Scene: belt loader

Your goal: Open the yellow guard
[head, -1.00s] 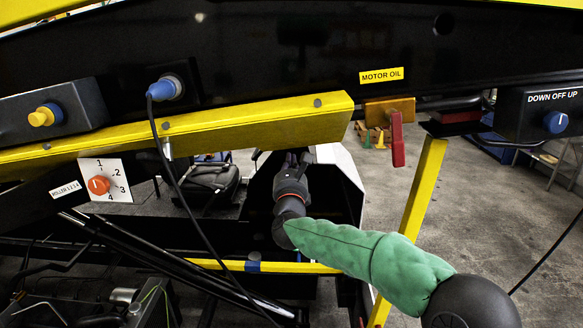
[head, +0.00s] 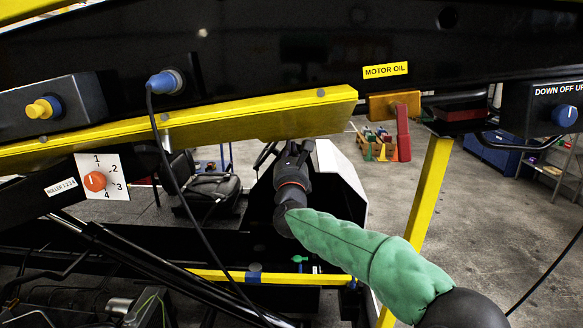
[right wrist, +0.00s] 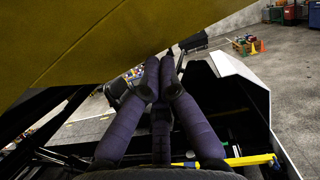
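The yellow guard (head: 215,122) is a long yellow panel along the lower edge of the black beam in the head view. Its underside fills the upper left of the right wrist view (right wrist: 90,50). My right gripper (head: 303,150) is just below the guard's right part, with its fingers pointing up and away. In the right wrist view its fingertips (right wrist: 160,64) are together, with nothing seen between them. They are near the guard's lower edge; I cannot tell whether they touch it. My left gripper is in neither view.
A red handle (head: 403,133) hangs from an orange block right of the guard. A black cable (head: 185,190) hangs from a blue plug in front of the guard. A yellow post (head: 428,190) stands right of my right forearm. A selector knob (head: 95,181) is at lower left.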

